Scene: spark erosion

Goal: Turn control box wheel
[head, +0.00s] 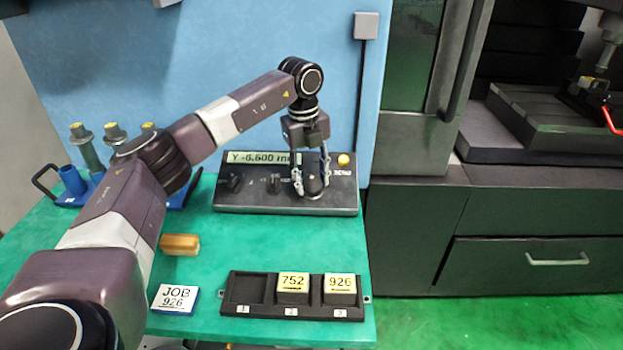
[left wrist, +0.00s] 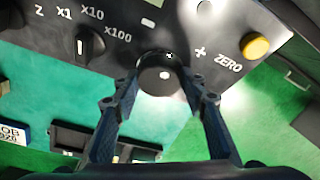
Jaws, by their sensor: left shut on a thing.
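The control box (head: 290,204) is a dark sloped box at the back of the green table, with a display reading "Y -6.600 mm", partly covered by my arm. Its round black wheel (left wrist: 158,72) is at the right part of the panel, and it also shows in the head view (head: 314,186). My left gripper (head: 311,190) points down over the wheel with a finger on either side. In the left wrist view the left gripper (left wrist: 160,80) is shut on the wheel. My right gripper is not in view.
A yellow ZERO button (left wrist: 256,47) is right of the wheel, and a selector knob (left wrist: 90,44) is left of it. A black tray (head: 256,309) holds blocks 752 (head: 292,284) and 926 (head: 339,286). A JOB 926 card (head: 175,298) and tan block (head: 180,244) lie nearby.

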